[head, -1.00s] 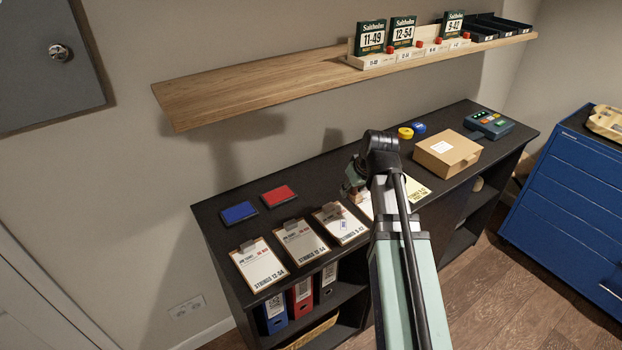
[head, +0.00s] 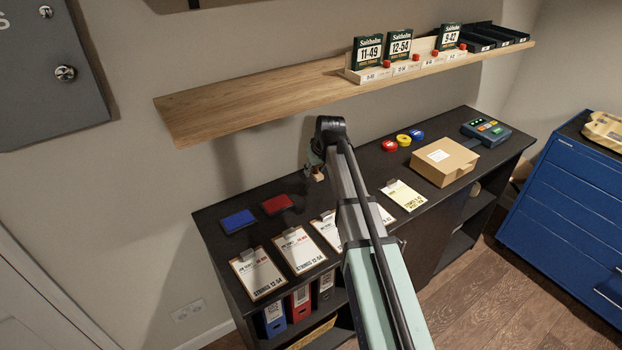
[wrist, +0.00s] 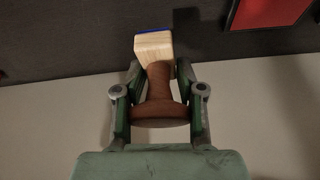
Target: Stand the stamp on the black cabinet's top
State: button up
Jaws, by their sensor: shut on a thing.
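My gripper (head: 317,168) is shut on the stamp. In the wrist view, the stamp has a brown turned handle (wrist: 160,100) between the fingers and a pale wooden block (wrist: 154,46) with a blue face at its far end. In the head view, only a small part of the stamp (head: 319,175) shows below my wrist. The black cabinet's top (head: 340,185) lies beneath. The stamp appears to be held above its rear part, near the wall; the exact gap cannot be told.
A blue ink pad (head: 238,220) and a red ink pad (head: 277,204) lie left of my gripper. Clipboards (head: 258,272) line the front edge. Tape rolls (head: 403,140), a cardboard box (head: 444,161) and a device (head: 486,131) stand right. A wooden shelf (head: 240,100) overhangs the back.

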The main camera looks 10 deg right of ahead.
aim_at(309, 187)
jog(key=x, duration=0.1)
jog(key=p+x, duration=0.1)
jog(key=shift+w+a+f, duration=0.2)
jog(key=shift+w, duration=0.15)
jog(key=shift+f+p, duration=0.8)
jog(key=shift+f, duration=1.15)
jog(key=shift+w+f+p, duration=0.15)
jog(key=shift+f+p, duration=0.05)
jog(key=shift+p, duration=0.15)
jog(key=shift+a+f, duration=0.1)
jog(key=shift+f, duration=0.15)
jog(key=shift+f, duration=0.15)
jog(key=o, duration=0.9)
jog(key=shift+o, duration=0.2)
